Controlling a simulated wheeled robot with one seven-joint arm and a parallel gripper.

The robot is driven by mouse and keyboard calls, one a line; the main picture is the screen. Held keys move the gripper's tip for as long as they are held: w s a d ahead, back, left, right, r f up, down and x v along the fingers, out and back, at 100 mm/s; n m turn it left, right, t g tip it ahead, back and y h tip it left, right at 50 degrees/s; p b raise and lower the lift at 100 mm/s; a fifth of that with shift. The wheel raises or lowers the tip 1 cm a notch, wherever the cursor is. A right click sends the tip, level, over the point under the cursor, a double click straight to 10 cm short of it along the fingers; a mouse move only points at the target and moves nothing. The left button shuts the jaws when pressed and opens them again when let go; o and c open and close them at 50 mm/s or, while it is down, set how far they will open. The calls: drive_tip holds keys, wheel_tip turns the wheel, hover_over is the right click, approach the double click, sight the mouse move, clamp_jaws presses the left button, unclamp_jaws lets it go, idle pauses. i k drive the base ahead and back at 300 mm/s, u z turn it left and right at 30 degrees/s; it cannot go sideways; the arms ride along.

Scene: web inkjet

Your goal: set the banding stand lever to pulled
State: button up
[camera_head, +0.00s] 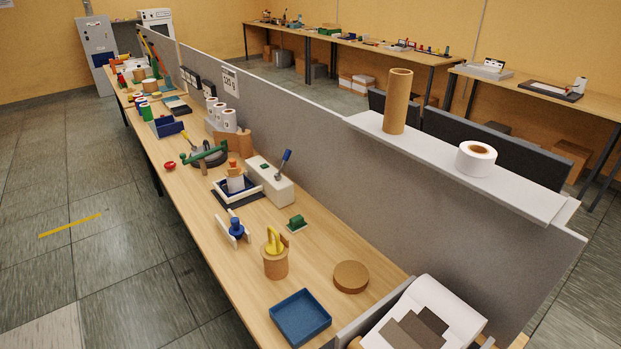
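A cream box-shaped stand (270,183) sits on the long wooden bench against the grey divider. I take it to be the banding stand, though no label on it can be read. A lever with a blue handle (286,157) rises from its right end and leans up and to the right. A small green part (264,167) is on its top. My gripper is not in this view, so its place and state do not show.
A blue tray (300,317) lies at the bench's near edge. The floor left of the bench is open.

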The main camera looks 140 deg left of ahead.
sight(278, 176)
drive_tip(key=i, duration=0.6)
drive_tip(key=u, duration=4.75)
drive_tip(key=i, duration=0.5)
drive_tip(key=u, duration=0.05)
